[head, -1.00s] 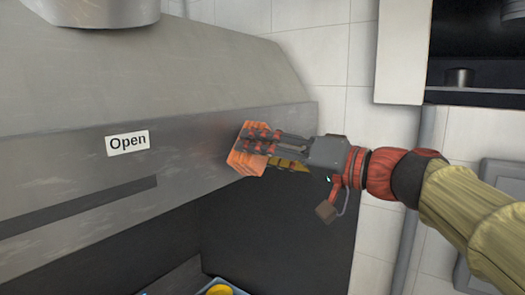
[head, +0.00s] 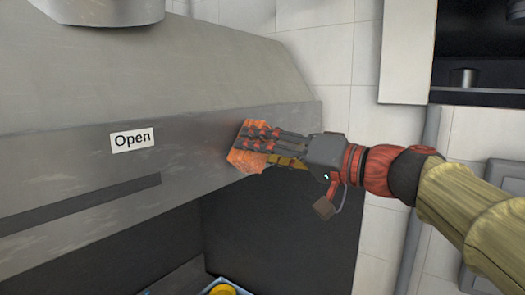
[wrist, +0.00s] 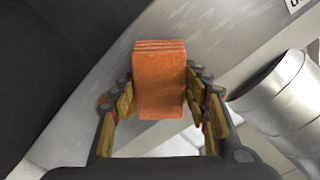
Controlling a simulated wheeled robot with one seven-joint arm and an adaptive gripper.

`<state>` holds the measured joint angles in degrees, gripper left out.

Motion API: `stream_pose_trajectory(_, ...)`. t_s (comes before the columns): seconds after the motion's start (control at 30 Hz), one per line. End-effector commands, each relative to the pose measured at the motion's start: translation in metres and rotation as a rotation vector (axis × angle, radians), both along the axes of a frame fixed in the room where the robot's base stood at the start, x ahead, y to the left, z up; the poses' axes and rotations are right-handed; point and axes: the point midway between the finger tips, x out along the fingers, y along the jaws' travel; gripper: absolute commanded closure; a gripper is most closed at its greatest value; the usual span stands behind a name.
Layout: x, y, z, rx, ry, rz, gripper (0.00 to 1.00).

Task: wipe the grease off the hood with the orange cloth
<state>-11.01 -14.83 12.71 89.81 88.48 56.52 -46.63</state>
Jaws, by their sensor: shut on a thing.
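The orange cloth (head: 240,160) is a folded, layered block; it also shows in the wrist view (wrist: 159,85) between the fingers. My gripper (head: 262,147) is shut on the cloth and holds it against or very near the front face of the metal hood (head: 200,130), toward its right end. I cannot tell whether the cloth touches the metal. The hood is grey steel with pale smears and streaks on its front band. The hood face behind the cloth is hidden.
A white "Open" label (head: 132,140) is on the hood front, left of my gripper. A round metal duct (head: 110,8) rises from the hood top. A dark open shelf (head: 480,50) hangs at the upper right. A blue tray with something yellow (head: 222,290) lies below.

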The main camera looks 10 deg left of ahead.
Motion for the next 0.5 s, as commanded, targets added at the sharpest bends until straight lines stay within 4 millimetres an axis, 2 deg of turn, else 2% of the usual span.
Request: stream_pose_trajectory(0.5,0.0035,0.0087,0.0003,0.000,-0.001,-0.001,0.74)
